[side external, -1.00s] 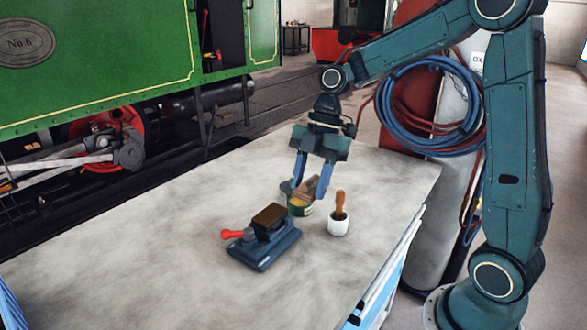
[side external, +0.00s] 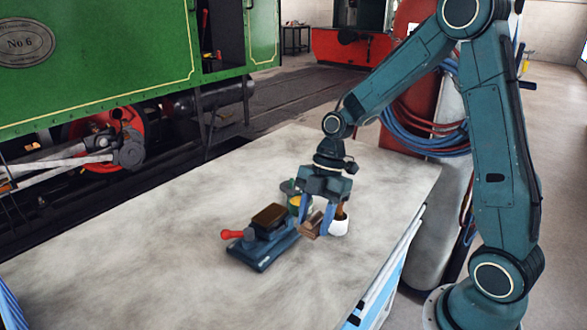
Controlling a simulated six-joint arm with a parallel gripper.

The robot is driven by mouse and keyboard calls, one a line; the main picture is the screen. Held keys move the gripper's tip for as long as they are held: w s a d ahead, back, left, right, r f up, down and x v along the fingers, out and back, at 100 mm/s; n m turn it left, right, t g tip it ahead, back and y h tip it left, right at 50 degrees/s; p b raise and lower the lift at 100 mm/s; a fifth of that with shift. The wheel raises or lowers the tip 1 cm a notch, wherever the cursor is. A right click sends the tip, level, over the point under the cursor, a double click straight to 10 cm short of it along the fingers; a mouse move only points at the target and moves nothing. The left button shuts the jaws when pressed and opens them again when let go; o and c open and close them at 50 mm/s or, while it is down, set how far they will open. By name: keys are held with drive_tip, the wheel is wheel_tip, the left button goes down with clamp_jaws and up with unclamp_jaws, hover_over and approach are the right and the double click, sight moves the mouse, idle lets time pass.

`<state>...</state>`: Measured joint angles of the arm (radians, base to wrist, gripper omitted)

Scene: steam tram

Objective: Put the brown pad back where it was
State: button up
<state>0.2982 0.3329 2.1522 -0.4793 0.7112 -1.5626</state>
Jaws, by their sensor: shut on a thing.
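My gripper (side external: 315,222) is shut on a brown pad (side external: 311,226), a small block seen low between its fingers. The pad is close to the bench top; I cannot tell whether it touches it. It is just right of a blue vise (side external: 262,252) with a red handle (side external: 231,234), which has a dark brown block (side external: 269,216) on top. A white cup (side external: 339,227) with a brown wooden handle in it stands close by the right finger, partly hidden.
A green and yellow tin (side external: 295,204) stands behind the pad, partly hidden by the left finger. A dark flat disc (side external: 287,187) lies behind it. The grey bench top (side external: 150,235) is clear to the left and at the front.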

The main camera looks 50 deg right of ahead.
hover_over(309, 268)
drive_tip(key=d, duration=0.1)
wheel_tip(309, 268, down, 7)
drive_tip(key=shift+d+f, duration=0.1)
drive_tip(key=shift+d, duration=0.05)
drive_tip(key=shift+f, duration=0.1)
drive_tip(key=shift+f, duration=1.8)
drive_tip(key=shift+f, duration=0.15)
drive_tip(key=o, duration=1)
drive_tip(key=v, duration=1.2)
